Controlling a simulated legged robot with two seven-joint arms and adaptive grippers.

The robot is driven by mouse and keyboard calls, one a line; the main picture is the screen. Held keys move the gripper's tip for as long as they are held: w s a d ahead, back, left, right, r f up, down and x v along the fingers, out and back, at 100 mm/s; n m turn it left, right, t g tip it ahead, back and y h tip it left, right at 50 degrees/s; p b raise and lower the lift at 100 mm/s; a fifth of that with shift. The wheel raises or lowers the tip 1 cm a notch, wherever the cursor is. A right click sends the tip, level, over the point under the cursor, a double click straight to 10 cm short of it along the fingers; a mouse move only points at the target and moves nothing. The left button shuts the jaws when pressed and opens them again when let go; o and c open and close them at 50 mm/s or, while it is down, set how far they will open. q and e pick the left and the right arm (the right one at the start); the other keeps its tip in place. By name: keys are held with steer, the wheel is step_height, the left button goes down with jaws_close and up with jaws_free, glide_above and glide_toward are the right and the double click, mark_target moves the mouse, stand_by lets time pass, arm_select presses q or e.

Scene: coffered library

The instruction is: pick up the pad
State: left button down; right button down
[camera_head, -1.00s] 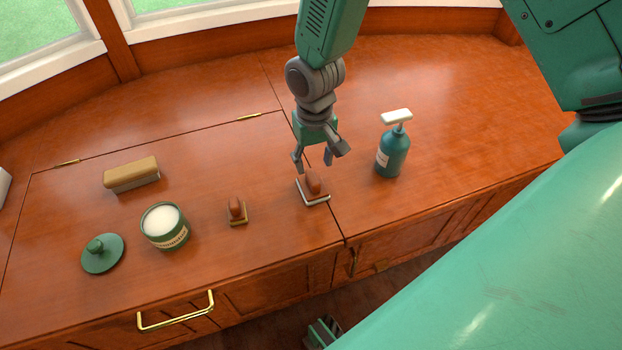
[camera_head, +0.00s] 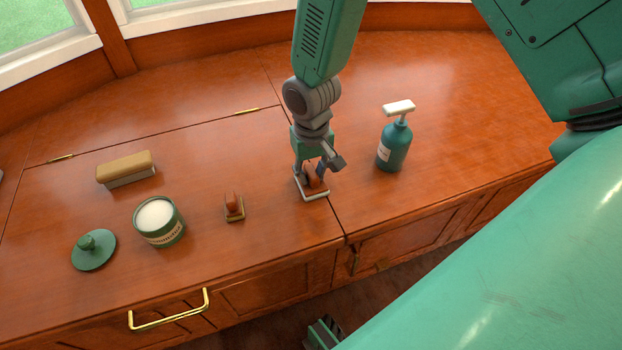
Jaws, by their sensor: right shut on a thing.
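The pad (camera_head: 313,195), with a rounded brown handle on a pale-edged square base, is on the wooden cabinet top near a seam. My right gripper (camera_head: 312,178) comes down from above and is shut on the pad's handle, its fingers on either side. The fingers hide part of the handle. The base appears to rest on the wood; I cannot tell whether it is slightly raised.
A smaller brown-handled stamp (camera_head: 234,207) stands left of the pad. Further left are an open green tin (camera_head: 160,222), its green lid (camera_head: 93,250) and a brush (camera_head: 126,168). A teal pump bottle (camera_head: 394,146) stands to the right. The wood behind is clear.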

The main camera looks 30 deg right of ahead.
mark_target(312, 170)
steer(key=shift+d, duration=0.1)
step_height(312, 170, up, 10)
steer(key=p, duration=0.4)
